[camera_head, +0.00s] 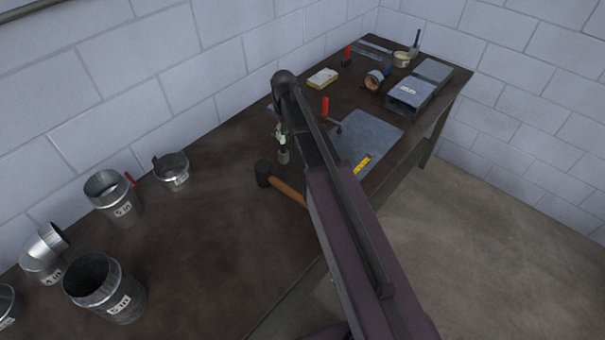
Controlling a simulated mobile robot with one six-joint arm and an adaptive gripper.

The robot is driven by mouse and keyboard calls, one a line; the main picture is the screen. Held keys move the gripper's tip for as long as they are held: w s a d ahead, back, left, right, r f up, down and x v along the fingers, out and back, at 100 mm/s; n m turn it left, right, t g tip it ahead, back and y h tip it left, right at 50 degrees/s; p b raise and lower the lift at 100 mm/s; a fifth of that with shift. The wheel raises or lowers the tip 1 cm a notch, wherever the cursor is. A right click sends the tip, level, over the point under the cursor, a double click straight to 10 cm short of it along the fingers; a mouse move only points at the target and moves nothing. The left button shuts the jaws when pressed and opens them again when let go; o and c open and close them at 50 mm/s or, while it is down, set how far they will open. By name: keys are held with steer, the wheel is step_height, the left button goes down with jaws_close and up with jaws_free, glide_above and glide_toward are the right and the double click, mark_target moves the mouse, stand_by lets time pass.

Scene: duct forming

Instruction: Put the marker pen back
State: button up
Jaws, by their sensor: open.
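I cannot make out the marker pen for certain. A thin red stick (130,179) shows just behind a labelled metal duct piece (118,205) at the left; its shape is too small to name. A small grey item with green and white parts (282,142) stands beside my arm, partly covered and unclear. My arm crosses the middle of the view over the workbench (200,245). My gripper cannot be made out.
A mallet (265,174) lies left of my arm. A metal sheet (372,135) with a yellow item (362,163) and a red-handled tool (325,107) lie near it. The bench's left middle is clear.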

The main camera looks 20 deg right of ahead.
steer(key=s+m, duration=0.3)
steer(key=s, duration=1.9)
steer(key=shift+m, duration=0.4)
steer(key=shift+f, duration=0.1)
step_height(320, 180, down, 5)
steer(key=b, duration=0.4)
steer(key=shift+r+b, duration=0.2)
steer(key=shift+b, duration=0.2)
steer(key=shift+s, duration=0.1)
